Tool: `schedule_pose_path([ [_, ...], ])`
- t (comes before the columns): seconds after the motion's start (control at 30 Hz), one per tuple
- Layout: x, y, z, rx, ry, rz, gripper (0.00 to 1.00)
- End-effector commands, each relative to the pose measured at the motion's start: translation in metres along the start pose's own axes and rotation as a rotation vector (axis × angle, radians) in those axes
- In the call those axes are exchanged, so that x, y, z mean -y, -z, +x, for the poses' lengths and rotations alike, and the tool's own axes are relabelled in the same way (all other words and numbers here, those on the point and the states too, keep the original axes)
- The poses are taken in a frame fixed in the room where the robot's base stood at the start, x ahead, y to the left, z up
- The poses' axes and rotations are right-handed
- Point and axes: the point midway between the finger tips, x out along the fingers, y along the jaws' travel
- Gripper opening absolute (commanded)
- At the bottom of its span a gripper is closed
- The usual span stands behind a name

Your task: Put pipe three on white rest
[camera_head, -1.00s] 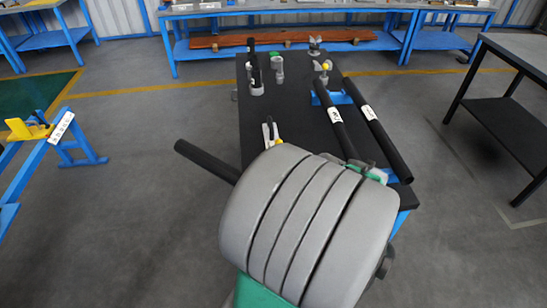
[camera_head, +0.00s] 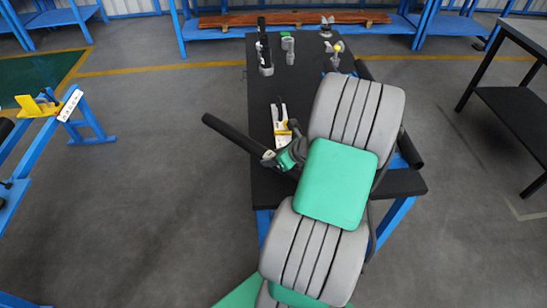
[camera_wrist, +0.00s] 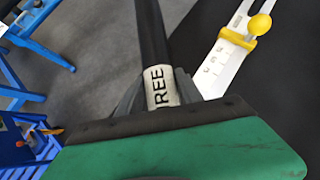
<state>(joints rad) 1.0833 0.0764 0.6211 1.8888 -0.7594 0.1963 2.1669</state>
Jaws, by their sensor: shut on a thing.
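Pipe three (camera_head: 232,134) is a long black tube with a white label, of which "REE" shows in the wrist view (camera_wrist: 160,84). My gripper (camera_head: 287,157) is shut around the pipe at this label. The pipe sticks out past the left edge of the black-topped table, its free end pointing to the upper left. I cannot pick out a white rest for certain. A blue stand (camera_head: 88,126) at the left carries a yellow holder (camera_head: 36,105) and a white label plate (camera_head: 70,105) whose lettering is too small to read.
A white tool with a yellow part (camera_head: 280,120) lies on the black table (camera_head: 262,190) near the pipe. Fittings (camera_head: 288,48) stand at its far end. Another black pipe (camera_head: 409,149) is mostly hidden behind my arm. Open floor (camera_head: 150,180) lies between table and left stand.

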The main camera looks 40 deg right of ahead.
Motion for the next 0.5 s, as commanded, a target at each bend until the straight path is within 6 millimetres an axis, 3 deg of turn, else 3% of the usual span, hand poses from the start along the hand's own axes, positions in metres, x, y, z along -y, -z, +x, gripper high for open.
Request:
schedule_pose_path([
  [0.2,0.004,0.017,0.021,0.004,0.002,-0.001,0.0],
  [0.5,0.004,0.02,0.024,0.005,0.004,-0.004,0.0],
])
